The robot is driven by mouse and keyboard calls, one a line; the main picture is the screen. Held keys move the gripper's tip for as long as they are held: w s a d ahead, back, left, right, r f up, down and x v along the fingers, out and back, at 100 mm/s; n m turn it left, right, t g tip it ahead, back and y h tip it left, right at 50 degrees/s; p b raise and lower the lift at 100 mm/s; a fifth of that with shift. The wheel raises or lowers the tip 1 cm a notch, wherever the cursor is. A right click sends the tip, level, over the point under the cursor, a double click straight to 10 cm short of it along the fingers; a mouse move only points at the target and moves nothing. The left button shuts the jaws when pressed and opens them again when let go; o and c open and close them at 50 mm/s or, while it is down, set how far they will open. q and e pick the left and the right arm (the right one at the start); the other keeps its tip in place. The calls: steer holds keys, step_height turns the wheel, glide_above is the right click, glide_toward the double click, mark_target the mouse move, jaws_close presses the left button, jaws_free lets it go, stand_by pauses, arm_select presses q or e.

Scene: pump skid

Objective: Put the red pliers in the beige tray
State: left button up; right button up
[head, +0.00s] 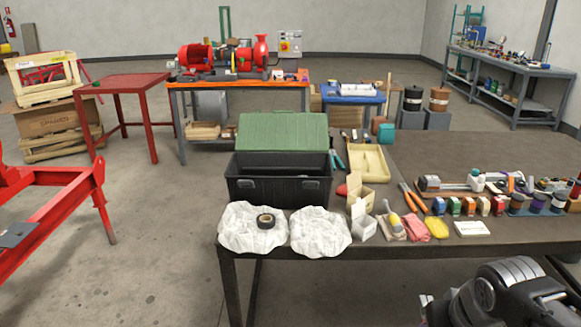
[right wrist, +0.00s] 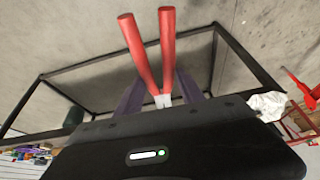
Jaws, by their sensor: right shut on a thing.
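The red pliers (right wrist: 150,50) show in the right wrist view, with two red handles pointing up and away. My right gripper (right wrist: 162,98) is shut on them near the pale metal part, and its palm hides the jaws. In the head view my right arm shows at the bottom right, in front of the table; I cannot make out the pliers there. The beige tray (head: 376,166) lies on the dark table, right of the black toolbox, up and left of my right arm. My left gripper is not in view.
The black toolbox (head: 278,188) with a green lid stands left of the tray. Orange-handled pliers (head: 412,199) lie right of it. An open carton (head: 362,193), white cloths (head: 320,232) and several small boxes crowd the front. The table behind right is clearer.

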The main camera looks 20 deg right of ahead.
steer(key=shift+m, duration=0.5)
steer(key=w, duration=0.1)
steer(key=w+d+r, duration=0.1)
steer(key=w, duration=0.1)
steer(key=w+r, duration=0.1)
steer(key=w, duration=0.1)
steer(key=shift+d+r, duration=0.1)
steer(key=shift+d, duration=0.25)
steer(key=w+a+f+n, duration=0.15)
steer(key=w+a, duration=0.35)
steer(key=w, duration=0.8)
steer(key=w+a+f+n, duration=0.2)
steer(key=w+a+f, duration=0.1)
steer(key=a+f, duration=0.2)
steer(key=w+a+f+n+y, duration=0.1)
steer(key=w+a+f, duration=0.2)
steer(key=a, duration=0.7)
step_height(320, 180, down, 2)
steer(key=shift+a+f+n+y, duration=0.15)
steer(key=shift+f+n+y, duration=0.05)
steer(key=shift+n+y, duration=0.15)
steer(key=shift+w, duration=0.1)
